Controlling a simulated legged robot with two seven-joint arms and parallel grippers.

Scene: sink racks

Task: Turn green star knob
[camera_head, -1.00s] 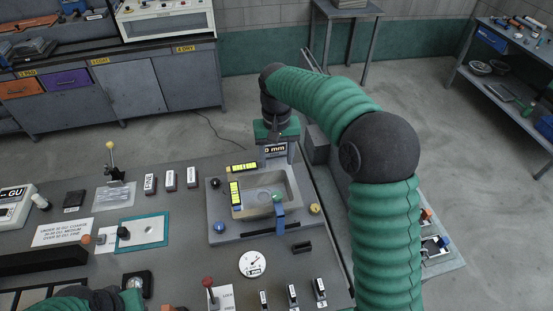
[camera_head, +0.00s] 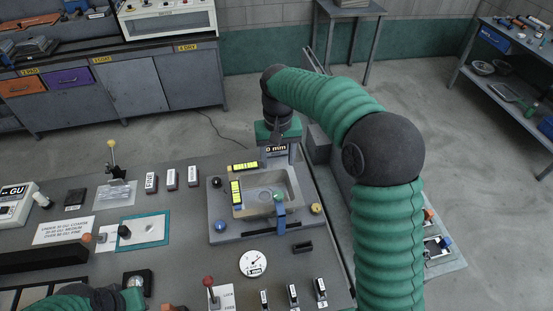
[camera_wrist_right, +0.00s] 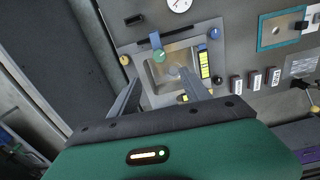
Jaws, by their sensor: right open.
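In the head view, my right gripper (camera_head: 278,137) is above the far edge of the basin, apart from the knob. My left gripper (camera_head: 133,300) is only partly in view at the bottom left, its fingers not clear.
Black (camera_head: 215,183), blue (camera_head: 220,227) and yellow (camera_head: 316,208) knobs stand at the basin plate's corners. Yellow levels (camera_head: 236,192) lie along its rim. A round dial (camera_head: 253,263) and several switches are in front. A red-topped lever (camera_head: 208,282) stands near the left gripper.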

